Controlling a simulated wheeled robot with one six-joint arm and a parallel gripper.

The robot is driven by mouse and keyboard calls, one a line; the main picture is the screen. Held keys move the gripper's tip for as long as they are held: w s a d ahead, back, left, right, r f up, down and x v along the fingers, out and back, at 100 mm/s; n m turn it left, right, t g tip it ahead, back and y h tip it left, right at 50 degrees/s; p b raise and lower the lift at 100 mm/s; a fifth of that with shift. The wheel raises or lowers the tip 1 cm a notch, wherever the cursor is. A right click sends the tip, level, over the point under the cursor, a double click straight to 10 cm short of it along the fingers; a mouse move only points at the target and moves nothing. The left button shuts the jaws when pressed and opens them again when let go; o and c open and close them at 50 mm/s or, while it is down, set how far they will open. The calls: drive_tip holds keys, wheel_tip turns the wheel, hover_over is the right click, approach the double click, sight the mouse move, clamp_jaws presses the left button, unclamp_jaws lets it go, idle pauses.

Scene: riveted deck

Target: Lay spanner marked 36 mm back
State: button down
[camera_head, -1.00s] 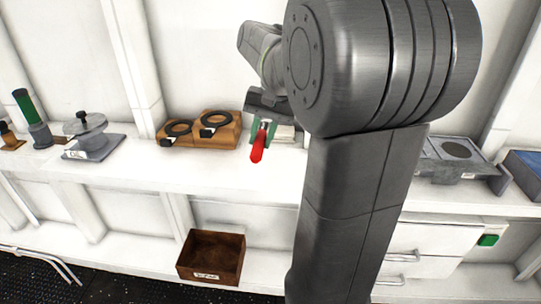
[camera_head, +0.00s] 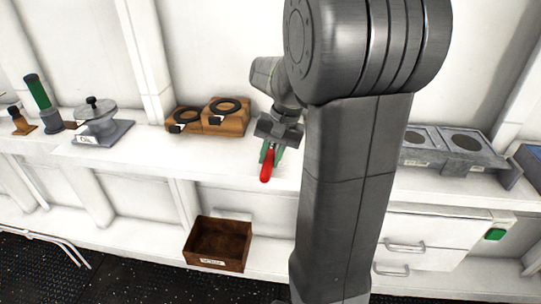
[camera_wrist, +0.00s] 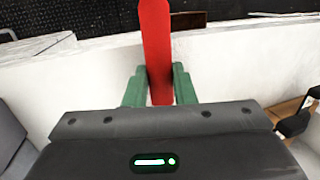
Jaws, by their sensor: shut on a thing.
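My gripper (camera_head: 271,154) has green fingers and is shut on a red-handled tool (camera_head: 266,168), which it holds above the white shelf, near its front edge. In the wrist view the red handle (camera_wrist: 156,50) stands between the green fingers (camera_wrist: 158,88) and points away from the palm. I cannot read any size mark on it, and its far end is hidden by the gripper. Two black rings with white tags (camera_head: 224,108) sit on a wooden block (camera_head: 236,126) to the left of my gripper.
A brown open box (camera_head: 246,246) with a label stands on the lower ledge. A lidded grey pot (camera_head: 97,114) and a green-handled tool (camera_head: 38,92) stand at left. A grey fixture with round recesses (camera_head: 478,158) is at right. White shelf in front of the wooden block is clear.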

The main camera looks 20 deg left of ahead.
drive_tip(key=c, duration=1.2)
unclamp_jaws()
drive_tip(key=shift+f, duration=0.1)
